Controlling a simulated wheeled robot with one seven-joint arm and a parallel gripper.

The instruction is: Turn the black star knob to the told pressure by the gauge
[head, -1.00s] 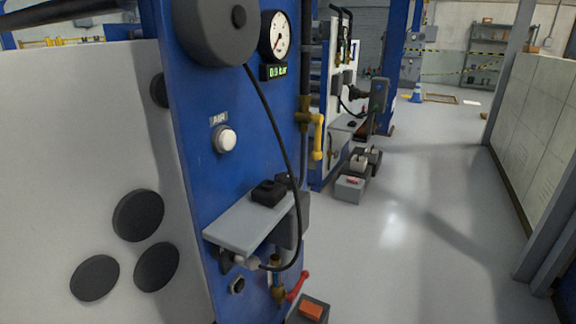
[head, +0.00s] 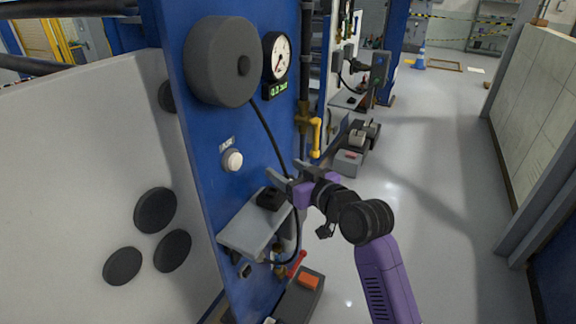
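A small dark knob (head: 246,270), which looks like the star knob, sits low on the blue panel (head: 205,135) under the grey shelf; its shape is too small to be sure. The round white-faced pressure gauge (head: 278,58) is at the panel's upper right, its needle toward the lower left. The green digital display (head: 275,90) under it is too blurred to read surely. My gripper (head: 284,168) is in front of the panel, above and right of the shelf, fingers apart and empty. It is well above and right of the small knob.
The grey shelf (head: 248,232) with a black block (head: 271,198) juts from the panel. A black hose (head: 268,125), a yellow-handled valve (head: 315,137) and a red lever (head: 297,263) are nearby. A large dark drum (head: 218,62) sticks out above. Open floor lies right.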

